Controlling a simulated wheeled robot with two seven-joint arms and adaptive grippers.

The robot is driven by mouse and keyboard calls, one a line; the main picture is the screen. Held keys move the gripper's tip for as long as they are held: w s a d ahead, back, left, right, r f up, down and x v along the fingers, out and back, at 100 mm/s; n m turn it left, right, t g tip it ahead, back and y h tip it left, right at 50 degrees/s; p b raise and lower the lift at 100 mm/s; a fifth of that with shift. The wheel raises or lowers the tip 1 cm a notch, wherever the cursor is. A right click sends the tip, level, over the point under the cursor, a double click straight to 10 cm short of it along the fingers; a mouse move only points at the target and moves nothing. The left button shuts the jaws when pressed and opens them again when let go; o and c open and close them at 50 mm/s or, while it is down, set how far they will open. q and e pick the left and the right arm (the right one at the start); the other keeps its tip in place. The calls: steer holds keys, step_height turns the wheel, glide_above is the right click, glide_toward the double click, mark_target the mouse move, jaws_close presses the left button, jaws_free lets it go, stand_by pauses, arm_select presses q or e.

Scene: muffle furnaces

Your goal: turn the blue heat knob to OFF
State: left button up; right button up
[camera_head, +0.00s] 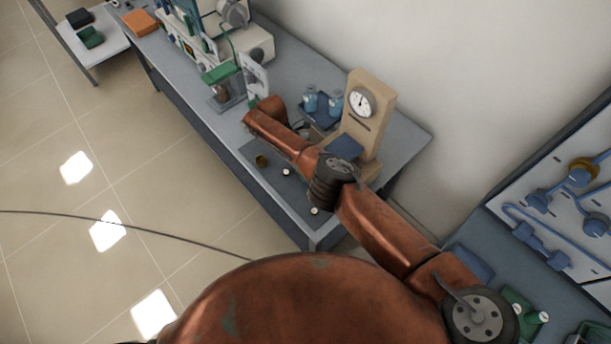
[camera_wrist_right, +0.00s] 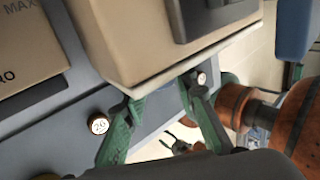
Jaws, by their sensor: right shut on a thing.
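I see no blue heat knob in either view. In the wrist view my right gripper (camera_wrist_right: 163,90) has two green fingers closed at the lower edge of a beige block (camera_wrist_right: 130,35) with a pale rim and a dark grey plate. Part of the block lies beyond the frame. In the head view my copper-coloured right arm reaches over the bench (camera_head: 400,160), and its gripper is mostly hidden there.
A beige stand with a round dial (camera_head: 360,102) is beside my right arm. Small white-topped pieces (camera_head: 286,172) and a brass piece (camera_head: 262,160) sit near the bench front. In the wrist view, a beige box (camera_wrist_right: 25,50) is marked "MAX". A blue-fitted panel (camera_head: 570,195) is at right.

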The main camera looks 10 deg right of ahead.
steer(key=shift+a, duration=0.1)
stand_by(0.4)
steer(key=o, duration=1.2)
steer(key=shift+c, duration=0.2)
